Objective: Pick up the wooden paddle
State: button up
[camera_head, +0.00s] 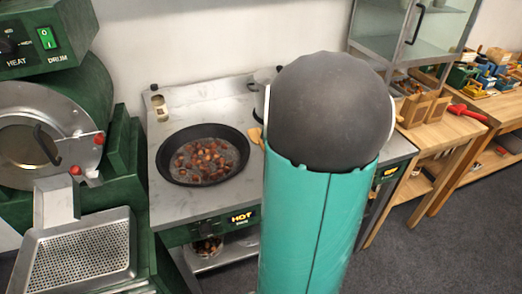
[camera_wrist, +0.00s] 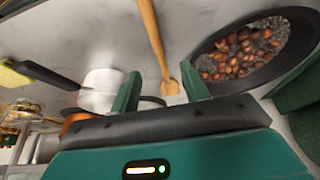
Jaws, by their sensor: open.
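The wooden paddle (camera_wrist: 155,40) shows in the wrist view as a long pale handle with a small flat end near the middle. It lies on the pale counter between the pan and a white pot. My gripper (camera_wrist: 162,88) is open, its two green fingers apart, with the paddle's end showing between them in the picture. I cannot tell how far above the paddle the fingers are. In the head view my arm hides most of the paddle; a small tan piece (camera_head: 256,136) beside the pan may be part of it.
A black pan (camera_head: 163,172) of chestnuts (camera_head: 205,160) sits on the counter (camera_head: 160,209); the pan also shows in the wrist view (camera_wrist: 203,57). A white pot (camera_wrist: 100,90) with a dark handle stands left. A green drum machine (camera_head: 100,95) with a perforated tray (camera_head: 85,250) is at left.

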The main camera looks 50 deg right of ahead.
jog(key=x, duration=0.4)
jog(key=shift+w+f, duration=0.1)
jog(key=shift+f, duration=0.25)
jog(key=x, duration=0.5)
jog(key=shift+d+f, duration=0.1)
jog(key=shift+d, duration=0.15)
grip_shut()
